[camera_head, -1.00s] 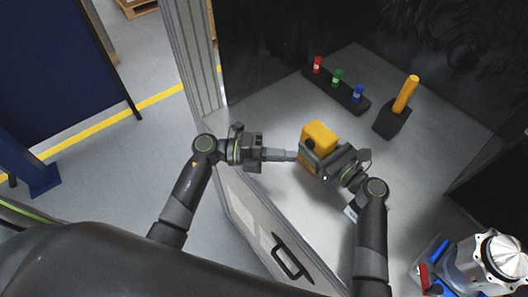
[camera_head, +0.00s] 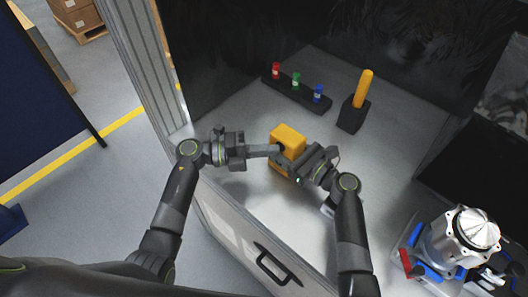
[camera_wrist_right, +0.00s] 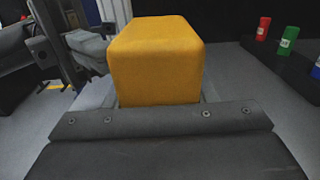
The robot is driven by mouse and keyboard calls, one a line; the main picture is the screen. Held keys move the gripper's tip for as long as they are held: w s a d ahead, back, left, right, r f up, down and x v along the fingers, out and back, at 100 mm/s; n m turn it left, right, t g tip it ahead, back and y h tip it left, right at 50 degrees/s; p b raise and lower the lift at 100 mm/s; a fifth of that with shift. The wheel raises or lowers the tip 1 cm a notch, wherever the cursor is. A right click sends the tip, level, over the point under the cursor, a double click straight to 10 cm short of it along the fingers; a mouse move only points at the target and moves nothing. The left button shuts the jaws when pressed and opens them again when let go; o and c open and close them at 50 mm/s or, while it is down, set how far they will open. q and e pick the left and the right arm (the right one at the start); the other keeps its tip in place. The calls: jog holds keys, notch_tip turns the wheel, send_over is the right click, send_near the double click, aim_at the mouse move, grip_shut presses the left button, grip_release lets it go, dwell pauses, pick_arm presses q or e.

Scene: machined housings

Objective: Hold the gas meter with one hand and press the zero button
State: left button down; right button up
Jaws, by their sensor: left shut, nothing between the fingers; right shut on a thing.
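The gas meter is a yellow box (camera_head: 288,138) with a dark face. My right gripper (camera_head: 295,166) is shut on it and holds it over the grey work surface. In the right wrist view the yellow body (camera_wrist_right: 155,55) fills the middle, just beyond the gripper's dark edge. My left gripper (camera_head: 277,150) is shut and empty, pointing right, with its fingertips at the meter's left side. I cannot tell whether they touch it. The zero button is not discernible; the fingers and the viewing angle hide that face.
A black rack with red, green and blue small containers (camera_head: 296,83) stands at the back. A black holder with a yellow-handled tool (camera_head: 354,112) is right of it. A silver machined housing (camera_head: 462,238) sits at the lower right. The surface between is clear.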

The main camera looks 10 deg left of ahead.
pick_arm(q)
jog(key=shift+w+d, duration=0.1)
jog(key=shift+d, duration=0.05)
pick_arm(e)
jog(key=shift+s+a+r, duration=0.1)
jog(key=shift+s+a, duration=0.15)
jog(key=shift+a, duration=0.1)
pick_arm(q)
jog(key=shift+s+a+f, duration=0.1)
jog(key=shift+s+a, duration=0.25)
jog(key=shift+s, duration=0.1)
pick_arm(e)
jog(key=shift+w+d, duration=0.1)
jog(key=shift+w, duration=0.05)
pick_arm(q)
jog(key=s+a, duration=0.4)
jog(key=a, duration=0.7)
jog(key=shift+s+a, duration=0.25)
jog(key=shift+a, duration=0.05)
pick_arm(e)
jog(key=o, duration=1.3)
jog(key=shift+d, duration=0.1)
